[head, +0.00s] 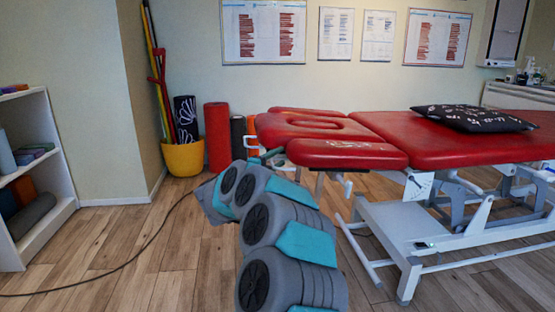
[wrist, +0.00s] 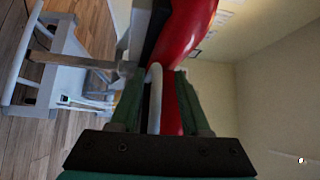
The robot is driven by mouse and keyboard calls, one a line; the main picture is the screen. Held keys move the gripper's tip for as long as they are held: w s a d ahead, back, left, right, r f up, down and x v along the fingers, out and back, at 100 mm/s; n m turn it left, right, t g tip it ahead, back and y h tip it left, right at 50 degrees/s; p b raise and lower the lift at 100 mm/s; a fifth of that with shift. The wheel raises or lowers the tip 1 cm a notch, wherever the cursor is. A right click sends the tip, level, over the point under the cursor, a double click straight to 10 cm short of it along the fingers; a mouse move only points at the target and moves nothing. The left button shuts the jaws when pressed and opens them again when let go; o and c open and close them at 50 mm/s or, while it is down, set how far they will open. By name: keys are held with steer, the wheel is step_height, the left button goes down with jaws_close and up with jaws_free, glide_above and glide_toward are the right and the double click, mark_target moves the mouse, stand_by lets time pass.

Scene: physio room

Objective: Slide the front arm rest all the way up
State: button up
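The red front arm rest (head: 347,154) is the padded piece on the near side of the treatment table's head end. In the head view my gripper (head: 270,155) is at its left end, partly hidden by my arm. In the wrist view my gripper (wrist: 158,78) has its two green fingers apart, with a white bar (wrist: 154,98) between them. Gaps show on both sides of the bar, so the fingers do not look closed on it. A red pad (wrist: 187,35) lies just beyond the fingertips. How the bar joins the pad is hidden.
The red treatment table (head: 400,128) stands on a white frame (head: 400,225), with a dark pillow (head: 472,118) on top. A yellow bucket (head: 184,158) and red roll (head: 217,137) stand by the wall. A white shelf (head: 62,150) is left. A cable crosses the floor.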

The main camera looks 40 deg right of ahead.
steer(key=v, duration=0.7)
steer(key=shift+a, duration=0.35)
steer(key=shift+f, duration=0.1)
